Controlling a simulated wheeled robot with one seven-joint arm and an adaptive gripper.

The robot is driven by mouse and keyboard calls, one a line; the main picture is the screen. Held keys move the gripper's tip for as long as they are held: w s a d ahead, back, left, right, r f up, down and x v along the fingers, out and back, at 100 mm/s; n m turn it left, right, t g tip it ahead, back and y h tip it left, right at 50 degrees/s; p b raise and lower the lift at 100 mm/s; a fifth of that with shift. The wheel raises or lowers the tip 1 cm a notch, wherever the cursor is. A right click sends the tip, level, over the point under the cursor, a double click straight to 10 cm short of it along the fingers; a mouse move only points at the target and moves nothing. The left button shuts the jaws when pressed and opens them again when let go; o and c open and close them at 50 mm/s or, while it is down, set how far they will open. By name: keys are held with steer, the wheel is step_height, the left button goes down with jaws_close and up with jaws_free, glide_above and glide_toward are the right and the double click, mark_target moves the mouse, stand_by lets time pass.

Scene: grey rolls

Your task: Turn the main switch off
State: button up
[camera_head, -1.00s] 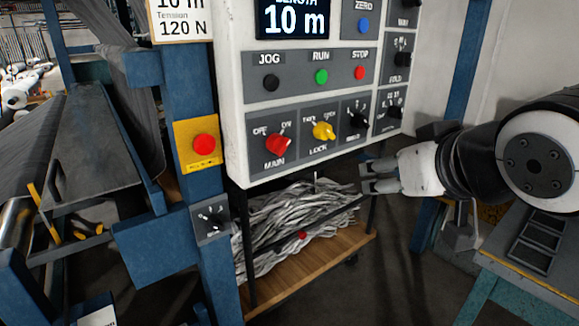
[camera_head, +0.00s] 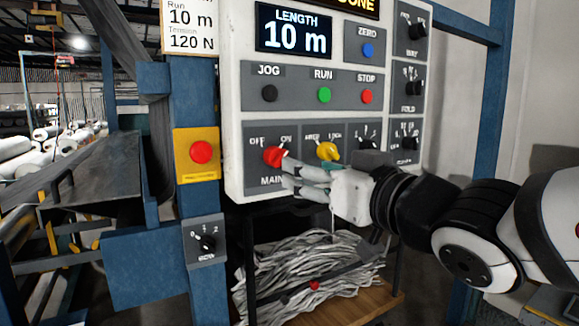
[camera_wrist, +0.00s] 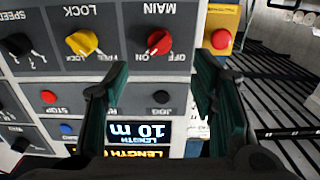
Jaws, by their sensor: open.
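The MAIN switch is a red rotary knob (camera_head: 274,156) at the lower left of the white control panel. Its handle points toward the ON label, with OFF on the other side. In the upside-down wrist view the knob (camera_wrist: 158,42) shows at top centre, between my two fingers, its handle toward ON. My gripper (camera_head: 290,176) is open and empty, at the panel's lower edge just below and right of the knob. In the wrist view the fingertips (camera_wrist: 160,64) stand apart on either side of the knob. Contact with the knob cannot be told.
A yellow LOCK knob (camera_head: 327,151) sits right of MAIN. JOG, RUN and STOP buttons (camera_head: 367,96) lie above, under a LENGTH display (camera_head: 294,33). A red button on a yellow box (camera_head: 201,153) is on the blue post at left. Grey strands (camera_head: 300,270) lie below on a shelf.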

mark_target(281, 160)
steer(key=b+x, duration=0.1)
steer(key=x, duration=0.9)
steer(key=shift+w+a, duration=0.25)
steer(key=shift+w, duration=0.05)
steer(key=shift+c, duration=0.3)
steer(key=c, duration=1.1)
